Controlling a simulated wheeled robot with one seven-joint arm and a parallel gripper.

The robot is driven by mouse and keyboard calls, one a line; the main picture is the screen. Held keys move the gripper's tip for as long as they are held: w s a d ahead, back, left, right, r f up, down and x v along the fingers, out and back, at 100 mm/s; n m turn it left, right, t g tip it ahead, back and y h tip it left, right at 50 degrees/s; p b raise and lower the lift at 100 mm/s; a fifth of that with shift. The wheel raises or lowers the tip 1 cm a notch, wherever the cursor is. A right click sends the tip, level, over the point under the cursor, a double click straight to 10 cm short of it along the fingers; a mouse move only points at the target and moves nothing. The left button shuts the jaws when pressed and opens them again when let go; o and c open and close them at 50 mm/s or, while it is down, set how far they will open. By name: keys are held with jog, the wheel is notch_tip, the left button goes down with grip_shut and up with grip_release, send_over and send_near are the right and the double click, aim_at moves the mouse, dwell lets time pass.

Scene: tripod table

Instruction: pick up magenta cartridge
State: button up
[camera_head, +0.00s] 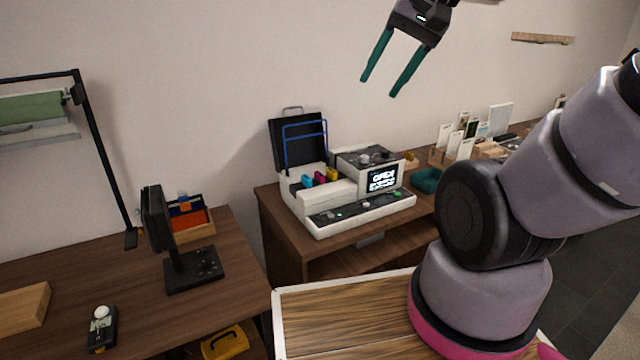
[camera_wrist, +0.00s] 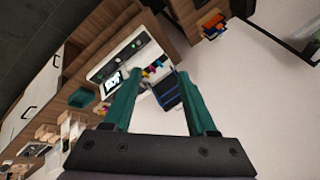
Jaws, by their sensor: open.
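The magenta cartridge (camera_head: 319,177) sits in the white printer (camera_head: 360,211) on the wooden cabinet. It stands between a cyan cartridge (camera_head: 307,181) and a yellow cartridge (camera_head: 332,174), below the raised black lid (camera_head: 297,143). In the wrist view the magenta cartridge (camera_wrist: 152,68) shows small, between my fingertips and far beyond them. My gripper (camera_head: 380,86) is open and empty, high in front of the wall, above the printer and apart from it. Its green fingers (camera_wrist: 159,74) point toward the printer area.
A blue wire frame (camera_head: 304,143) stands at the lid. A control box with a lit screen (camera_head: 381,180) is right of the cartridges. A teal tray (camera_head: 427,181) lies farther right. A desk with a black monitor-like stand (camera_head: 180,245) is at left. Air around my gripper is clear.

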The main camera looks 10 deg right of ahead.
jog(key=w+a+f+m+g+y, duration=0.3)
jog(key=w+a+f+m+y, duration=0.1)
jog(key=w+a+y, duration=0.35)
jog(key=w+a+f+m+g+y, duration=0.2)
jog(key=w+a+f+m+y, duration=0.2)
jog(key=w+a+y, duration=0.3)
jog(key=w+d+f+m+t, duration=0.2)
jog(key=w+f+m+t, duration=0.7)
jog(key=w+f, duration=0.15)
jog(key=m+t+h, duration=0.8)
jog(key=m+h, duration=0.3)
jog(key=h, duration=0.1)
send_near(323, 178)
jog(key=shift+w+a+f, duration=0.1)
jog(key=shift+a+f, duration=0.05)
jog(key=shift+a, duration=0.05)
jog(key=shift+w+f, duration=0.1)
jog(key=shift+w, duration=0.2)
jog(key=x, duration=0.4)
jog(key=shift+w+a, duration=0.1)
jog(key=shift+w, duration=0.15)
jog(key=shift+x, duration=2.75)
jog(key=shift+c, duration=0.3)
